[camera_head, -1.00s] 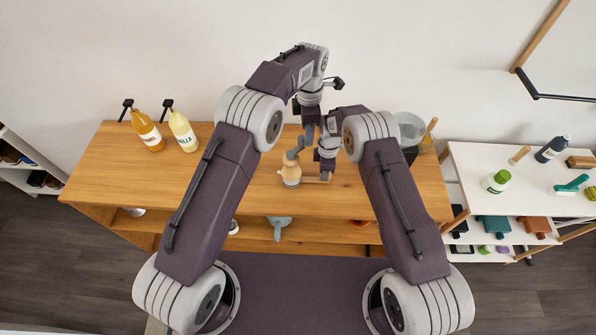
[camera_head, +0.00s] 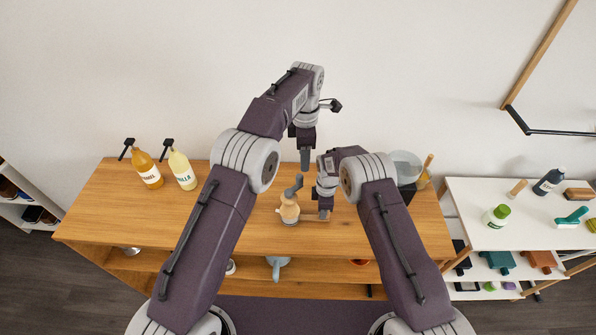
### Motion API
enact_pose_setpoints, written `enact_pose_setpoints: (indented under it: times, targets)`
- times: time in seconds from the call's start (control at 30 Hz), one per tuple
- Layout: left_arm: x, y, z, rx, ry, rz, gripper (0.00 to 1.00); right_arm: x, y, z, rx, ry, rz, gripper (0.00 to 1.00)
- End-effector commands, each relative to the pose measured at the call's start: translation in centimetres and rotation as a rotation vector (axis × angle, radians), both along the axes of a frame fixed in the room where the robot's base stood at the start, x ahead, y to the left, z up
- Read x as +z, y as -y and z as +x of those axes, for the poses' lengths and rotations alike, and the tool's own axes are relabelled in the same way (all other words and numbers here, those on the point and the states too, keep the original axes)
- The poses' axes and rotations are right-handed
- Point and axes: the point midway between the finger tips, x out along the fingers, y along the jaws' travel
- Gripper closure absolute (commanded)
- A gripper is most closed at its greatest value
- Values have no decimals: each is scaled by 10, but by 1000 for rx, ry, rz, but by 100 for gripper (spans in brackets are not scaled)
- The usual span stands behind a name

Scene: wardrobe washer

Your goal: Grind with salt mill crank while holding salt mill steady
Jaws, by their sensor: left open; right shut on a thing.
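The salt mill (camera_head: 289,211) is a small light-wood body standing upright on the wooden counter. Its grey crank (camera_head: 294,187) rises from the top and leans to the right. My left gripper (camera_head: 305,166) is open just above and to the right of the crank's upper end, with a small gap seeming to show between them. My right gripper (camera_head: 316,217) is low at the mill's right side and shut on the mill's lower body. The exact contact of its fingers is small and partly hidden by the wrist.
An orange bottle (camera_head: 147,168) and a pale yellow bottle (camera_head: 182,169) stand at the counter's left (camera_head: 110,213). A clear bowl-like container (camera_head: 406,167) stands at its right, behind my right arm. A white shelf unit (camera_head: 470,205) stands further right. The counter left of the mill is clear.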

Motion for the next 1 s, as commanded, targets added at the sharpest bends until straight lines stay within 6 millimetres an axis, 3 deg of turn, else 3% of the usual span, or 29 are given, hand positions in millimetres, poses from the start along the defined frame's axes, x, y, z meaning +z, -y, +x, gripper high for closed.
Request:
enact_pose_setpoints:
  times: [0.13, 0.37, 0.8, 1.0]
  targets:
    - [1, -15, 9, -115, -2, 0, 52, 0, 0, 0, 0, 1, 0, 100]
    - [-6, -16, 9, -129, -5, 1, 52, 0, 0, 0, 0, 1, 0, 100]
    - [-83, -16, 9, -128, -6, 1, 52, 0, 0, 0, 0, 0, 0, 100]
    - [-109, -16, 9, -128, -4, 0, 52, 0, 0, 0, 0, 0, 0, 100]
